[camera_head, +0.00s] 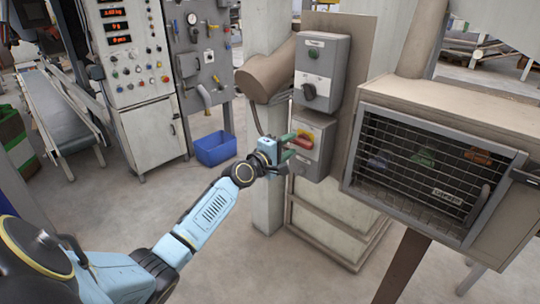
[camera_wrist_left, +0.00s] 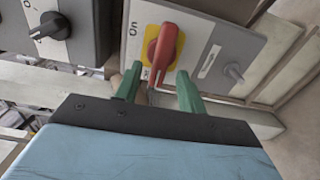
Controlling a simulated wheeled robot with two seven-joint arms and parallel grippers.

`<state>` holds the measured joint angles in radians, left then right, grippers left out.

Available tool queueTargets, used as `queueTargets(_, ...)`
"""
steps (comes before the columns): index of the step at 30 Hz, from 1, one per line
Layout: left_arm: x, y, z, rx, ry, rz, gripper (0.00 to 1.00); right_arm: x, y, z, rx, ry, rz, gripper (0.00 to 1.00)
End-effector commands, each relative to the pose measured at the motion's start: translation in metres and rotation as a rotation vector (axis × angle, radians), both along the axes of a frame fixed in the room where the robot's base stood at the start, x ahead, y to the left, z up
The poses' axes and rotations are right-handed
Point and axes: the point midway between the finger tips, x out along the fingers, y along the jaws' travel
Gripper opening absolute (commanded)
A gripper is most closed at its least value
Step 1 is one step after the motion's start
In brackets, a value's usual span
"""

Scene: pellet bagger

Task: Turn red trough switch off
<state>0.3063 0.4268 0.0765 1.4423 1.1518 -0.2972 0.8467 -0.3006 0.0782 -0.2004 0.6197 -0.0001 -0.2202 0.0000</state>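The red trough switch (camera_head: 303,140) is a red rotary handle on a yellow plate, on the lower grey switch box (camera_head: 318,163). In the left wrist view the red handle (camera_wrist_left: 163,52) stands nearly upright in the picture, tilted slightly. My left gripper (camera_head: 289,146) is in front of the lower box. Its green fingertips (camera_wrist_left: 157,84) are apart, with the handle's lower end in line with the gap between them. I cannot tell whether either finger touches the handle. My right gripper is not in view.
The upper grey box (camera_head: 321,75) has a dark rotary knob (camera_head: 310,92). A mesh-fronted cabinet (camera_head: 435,165) stands close on the right, and a brown pipe (camera_head: 268,77) is at the left. A control cabinet (camera_head: 145,130) and a blue bin (camera_head: 215,148) stand further back.

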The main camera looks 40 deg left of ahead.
Motion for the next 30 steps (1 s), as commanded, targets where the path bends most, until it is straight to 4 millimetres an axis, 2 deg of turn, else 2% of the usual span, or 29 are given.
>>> queueTargets(9, -0.064, 0.005, 0.000, 0.002, 0.004, -0.001, 0.40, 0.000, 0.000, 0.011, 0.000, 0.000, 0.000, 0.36)
queueTargets(15, -0.095, 0.008, -0.001, 0.001, 0.003, 0.000, 0.40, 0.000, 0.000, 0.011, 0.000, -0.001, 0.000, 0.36)
queueTargets(21, -0.110, 0.009, 0.000, 0.000, 0.001, 0.000, 0.40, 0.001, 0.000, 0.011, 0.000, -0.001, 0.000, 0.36)
queueTargets(30, -0.111, 0.009, 0.001, -0.001, 0.000, 0.000, 0.40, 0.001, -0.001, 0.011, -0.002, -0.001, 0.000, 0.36)
